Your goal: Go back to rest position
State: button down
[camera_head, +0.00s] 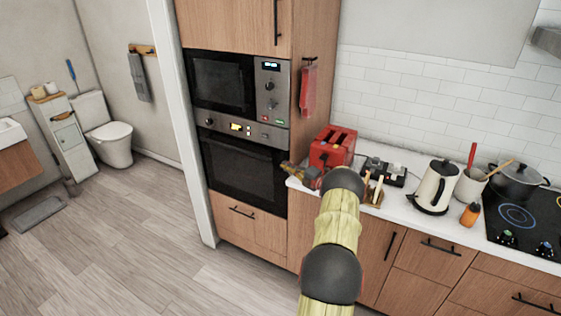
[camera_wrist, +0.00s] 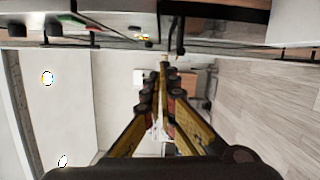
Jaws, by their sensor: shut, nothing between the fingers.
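My gripper (camera_head: 292,167) is at the left end of the white counter, in front of the oven's right side, with its fingers pointing left. In the wrist view my gripper (camera_wrist: 164,68) shows its two yellow and black fingers running together at the tips. It is shut and holds nothing. My arm rises from the bottom of the head view and hides part of the counter's front edge and the cabinets below.
A red toaster (camera_head: 332,147) stands close behind my gripper. A white kettle (camera_head: 434,187), an orange bottle (camera_head: 470,214) and a black pot (camera_head: 518,182) stand further right. The oven (camera_head: 243,170) is at the left.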

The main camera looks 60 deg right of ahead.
jog(key=shift+s+a, duration=0.15)
jog(key=shift+s, duration=0.05)
